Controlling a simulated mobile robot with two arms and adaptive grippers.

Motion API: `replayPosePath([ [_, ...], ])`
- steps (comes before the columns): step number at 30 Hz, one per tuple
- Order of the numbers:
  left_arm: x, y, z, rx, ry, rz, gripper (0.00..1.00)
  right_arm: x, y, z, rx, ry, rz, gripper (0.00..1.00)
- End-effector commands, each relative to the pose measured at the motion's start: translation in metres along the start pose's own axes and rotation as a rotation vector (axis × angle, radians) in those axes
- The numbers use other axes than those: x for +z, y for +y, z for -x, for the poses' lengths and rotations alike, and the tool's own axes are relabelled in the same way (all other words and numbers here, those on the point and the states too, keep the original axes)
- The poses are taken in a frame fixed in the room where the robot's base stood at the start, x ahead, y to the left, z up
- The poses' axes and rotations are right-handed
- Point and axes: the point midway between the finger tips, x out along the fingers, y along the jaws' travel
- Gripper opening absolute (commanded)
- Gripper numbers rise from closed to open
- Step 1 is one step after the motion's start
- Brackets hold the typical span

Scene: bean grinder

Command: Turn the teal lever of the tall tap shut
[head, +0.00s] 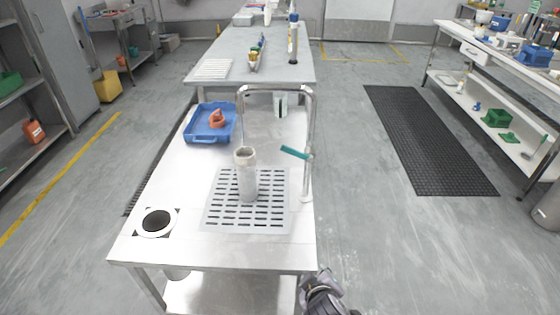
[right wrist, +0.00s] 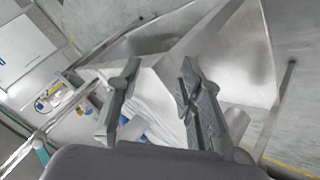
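The tall tap (head: 313,118) is a chrome arch on the right edge of the near steel table, its spout coming down on the left. Its teal lever (head: 293,152) sticks out to the left from the upright pipe, roughly level and tilted slightly up at its free end. A grey cylinder (head: 247,182) stands upright on the slotted grate below the spout. My right gripper (head: 322,288) is low beside the table's front right corner, well apart from the lever. In the right wrist view its two fingers (right wrist: 158,85) are spread and empty. My left gripper is out of view.
A blue tray (head: 189,137) with an orange item sits left of the tap. A white ring with a dark opening (head: 157,222) is at the table's front left. A second table (head: 268,70) stands behind. The floor right of the tap is clear up to a black mat (head: 425,140).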

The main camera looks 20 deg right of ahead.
Motion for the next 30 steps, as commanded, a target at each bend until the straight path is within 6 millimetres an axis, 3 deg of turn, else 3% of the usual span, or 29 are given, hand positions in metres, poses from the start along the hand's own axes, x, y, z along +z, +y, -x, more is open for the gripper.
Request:
replayPosePath([
  [6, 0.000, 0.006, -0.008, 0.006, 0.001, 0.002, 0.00, -0.101, 0.053, 0.031, 0.286, 0.233, 0.159, 0.35],
  [12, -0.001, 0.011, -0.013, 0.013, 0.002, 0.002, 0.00, -0.172, 0.087, 0.080, 0.535, 0.414, 0.273, 0.35],
  [15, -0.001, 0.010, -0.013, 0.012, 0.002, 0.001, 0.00, -0.189, 0.094, 0.095, 0.601, 0.455, 0.300, 0.35],
  [19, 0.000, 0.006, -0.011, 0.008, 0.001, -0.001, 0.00, -0.197, 0.100, 0.094, 0.622, 0.466, 0.309, 0.35],
  [30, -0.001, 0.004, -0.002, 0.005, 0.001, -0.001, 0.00, -0.233, 0.136, 0.042, 0.621, 0.463, 0.310, 0.35],
])
